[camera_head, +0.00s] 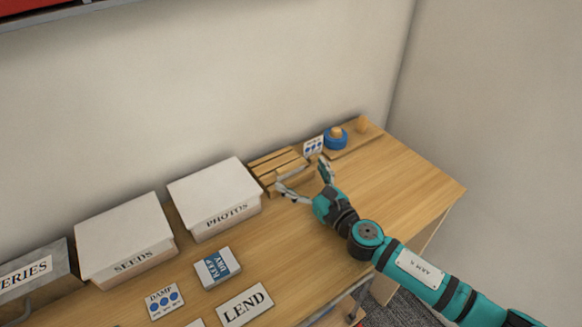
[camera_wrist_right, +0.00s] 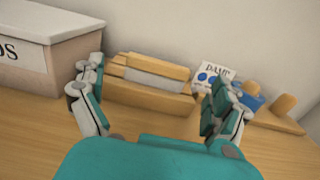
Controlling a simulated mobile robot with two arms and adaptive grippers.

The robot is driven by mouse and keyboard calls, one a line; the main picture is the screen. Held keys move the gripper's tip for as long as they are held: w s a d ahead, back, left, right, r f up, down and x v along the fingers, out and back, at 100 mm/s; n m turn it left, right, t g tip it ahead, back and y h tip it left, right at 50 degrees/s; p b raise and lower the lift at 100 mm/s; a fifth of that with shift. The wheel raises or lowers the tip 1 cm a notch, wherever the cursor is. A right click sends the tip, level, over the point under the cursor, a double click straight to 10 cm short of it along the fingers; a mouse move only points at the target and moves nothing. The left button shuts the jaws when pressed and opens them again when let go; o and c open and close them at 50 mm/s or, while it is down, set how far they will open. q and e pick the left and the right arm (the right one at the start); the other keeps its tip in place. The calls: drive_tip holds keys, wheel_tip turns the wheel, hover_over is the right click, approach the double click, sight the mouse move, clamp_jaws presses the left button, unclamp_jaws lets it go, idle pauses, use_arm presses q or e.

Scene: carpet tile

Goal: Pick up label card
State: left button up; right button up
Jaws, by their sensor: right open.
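My right gripper (camera_head: 300,174) is open and empty, above the table in front of a slatted wooden rack (camera_head: 272,167). In the right wrist view, the rack (camera_wrist_right: 135,95) is between the open fingers (camera_wrist_right: 157,75). A pale blank strip (camera_wrist_right: 154,81), possibly a card, lies in the rack; I cannot tell if it is the label card. A white DAMP card (camera_head: 313,146) with blue dots stands right of the rack, partly behind a finger in the wrist view (camera_wrist_right: 208,70). Another DAMP card (camera_head: 165,301) and a LEND card (camera_head: 245,304) lie at the front. My left gripper is not in view.
White-lidded boxes marked PHOTOS (camera_head: 215,195) and SEEDS (camera_head: 125,240) stand left of the rack. A blue-and-white box (camera_head: 218,268) lies before them. A blue round object (camera_head: 336,139) and wooden knob (camera_head: 361,125) are at the back right. The table's right part is clear.

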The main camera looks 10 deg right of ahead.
sight(293, 169)
drive_tip(key=x, duration=0.5)
drive_tip(key=shift+f, duration=0.15)
drive_tip(key=c, duration=0.7)
